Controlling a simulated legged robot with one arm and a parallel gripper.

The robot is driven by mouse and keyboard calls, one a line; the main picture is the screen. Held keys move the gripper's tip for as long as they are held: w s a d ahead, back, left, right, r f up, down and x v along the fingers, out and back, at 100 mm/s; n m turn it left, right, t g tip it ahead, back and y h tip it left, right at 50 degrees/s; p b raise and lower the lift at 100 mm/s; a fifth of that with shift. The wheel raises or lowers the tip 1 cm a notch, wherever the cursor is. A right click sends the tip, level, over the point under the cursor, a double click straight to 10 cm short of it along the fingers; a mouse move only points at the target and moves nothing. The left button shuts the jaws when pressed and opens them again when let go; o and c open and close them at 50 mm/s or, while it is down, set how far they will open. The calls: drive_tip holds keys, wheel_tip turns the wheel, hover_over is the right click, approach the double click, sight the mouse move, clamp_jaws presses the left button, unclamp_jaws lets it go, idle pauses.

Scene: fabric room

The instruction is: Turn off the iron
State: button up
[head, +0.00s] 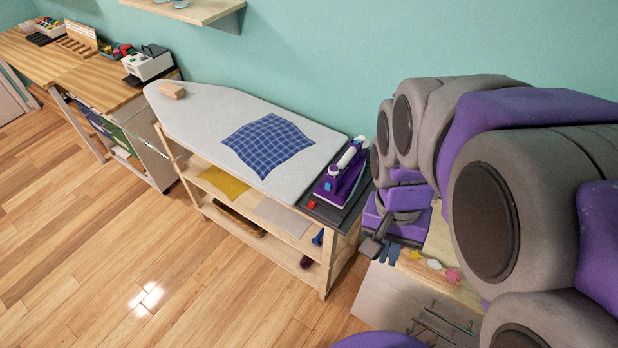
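A purple and white iron (338,184) rests on a dark pad (322,213) at the right end of the ironing board (200,125). A small red switch-like part (312,205) sits on the pad's front left corner, left of the iron. I cannot tell whether the iron is on. My gripper (371,248) is to the right of the board's end and below the iron in the picture, apart from the red part. Its fingers are small and dark, so their opening is unclear. My grey and purple arm fills the right side and hides what is behind it.
A blue checked cloth (268,143) and a wooden block (173,91) lie on the board. Shelves below hold folded cloths (222,183). A side cabinet (400,300) stands at right with small items on top. Open wooden floor (120,240) lies in front.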

drive_tip(key=w+m, duration=0.2)
drive_tip(key=w, duration=0.2)
drive_tip(key=w+m, duration=0.2)
drive_tip(key=w, duration=0.3)
drive_tip(key=w+m+h, duration=0.1)
drive_tip(key=w+m, duration=0.1)
drive_tip(key=w, duration=0.2)
drive_tip(key=shift+w+a+f+m, duration=0.2)
drive_tip(key=shift+a+f+m, duration=0.05)
drive_tip(key=shift+a+m, duration=0.15)
clamp_jaws()
drive_tip(key=m+h, duration=0.1)
drive_tip(key=m, duration=0.8)
hover_over(312, 203)
drive_tip(key=s+d, duration=0.3)
drive_tip(key=s, duration=0.1)
wheel_tip(312, 203, down, 8)
drive_tip(key=w+a+f+m, duration=0.4)
drive_tip(key=w+a+f, duration=0.1)
drive_tip(key=a+f, duration=0.1)
drive_tip(key=shift+w+a+f+p, duration=0.3)
drive_tip(key=shift+f+p, duration=0.15)
drive_tip(key=shift+f, duration=0.35)
